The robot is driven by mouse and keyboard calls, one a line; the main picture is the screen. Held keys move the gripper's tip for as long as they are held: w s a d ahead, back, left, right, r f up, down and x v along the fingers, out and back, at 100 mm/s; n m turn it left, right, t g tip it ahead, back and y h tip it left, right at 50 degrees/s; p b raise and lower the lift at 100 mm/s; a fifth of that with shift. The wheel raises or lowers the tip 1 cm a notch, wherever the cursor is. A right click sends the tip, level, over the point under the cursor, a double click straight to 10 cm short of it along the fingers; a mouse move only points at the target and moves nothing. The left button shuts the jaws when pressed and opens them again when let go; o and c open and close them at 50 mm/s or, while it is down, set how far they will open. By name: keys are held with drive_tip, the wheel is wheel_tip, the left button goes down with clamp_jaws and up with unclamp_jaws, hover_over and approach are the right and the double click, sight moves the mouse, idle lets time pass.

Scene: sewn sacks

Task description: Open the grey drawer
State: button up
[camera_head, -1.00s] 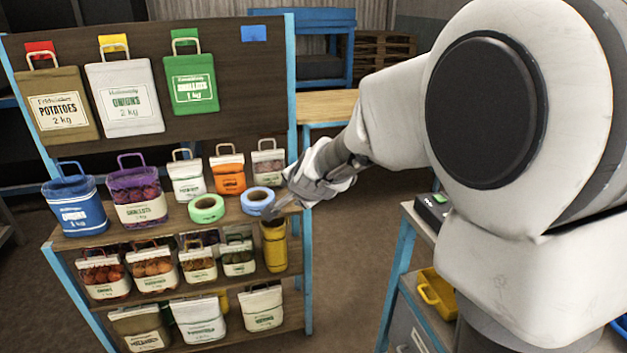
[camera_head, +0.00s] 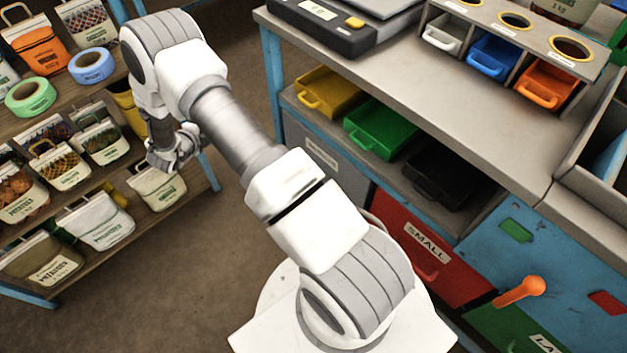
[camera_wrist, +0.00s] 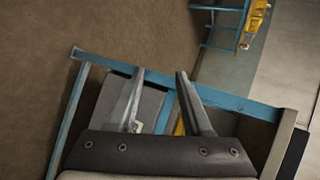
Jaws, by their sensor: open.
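The grey drawer (camera_head: 325,160) is in the left end of the blue-framed workbench, below the open shelf of coloured bins. Its front carries a pale label, too slanted to read, and my arm covers part of its lower area. It looks shut. My gripper (camera_head: 165,160) is at the left, apart from the drawer, in front of the sack rack from this view. In the wrist view my gripper (camera_wrist: 160,85) is open with nothing between its fingers. A grey panel (camera_wrist: 150,105) in a blue frame shows behind the left finger; I cannot tell whether it is the drawer.
The red drawer (camera_head: 425,245) marked SMALL is right of the grey one. An orange handle (camera_head: 520,291) sticks out near the green drawer (camera_head: 510,330). Yellow (camera_head: 328,92) and green (camera_head: 380,125) bins sit above. Bare floor (camera_head: 225,250) lies between rack and bench.

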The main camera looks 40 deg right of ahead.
drive_tip(key=s+d+f+m+g+h+b, duration=0.2)
drive_tip(key=s+d+f+m+g+h, duration=0.1)
drive_tip(key=s+f, duration=0.75)
drive_tip(key=s+d+f+m+g+h+b, duration=0.3)
drive_tip(key=s+f+m+g+h, duration=0.1)
drive_tip(key=s+f, duration=0.65)
drive_tip(key=d+f+b, duration=0.1)
drive_tip(key=d, duration=0.4)
drive_tip(key=w+d+f+b, duration=0.1)
drive_tip(key=d, duration=0.5)
drive_tip(key=w+d+f, duration=0.1)
drive_tip(key=d, duration=0.4)
drive_tip(key=shift+d+f+b, duration=0.25)
drive_tip(key=shift+d+b, duration=0.15)
drive_tip(key=shift+c, duration=0.3)
clamp_jaws()
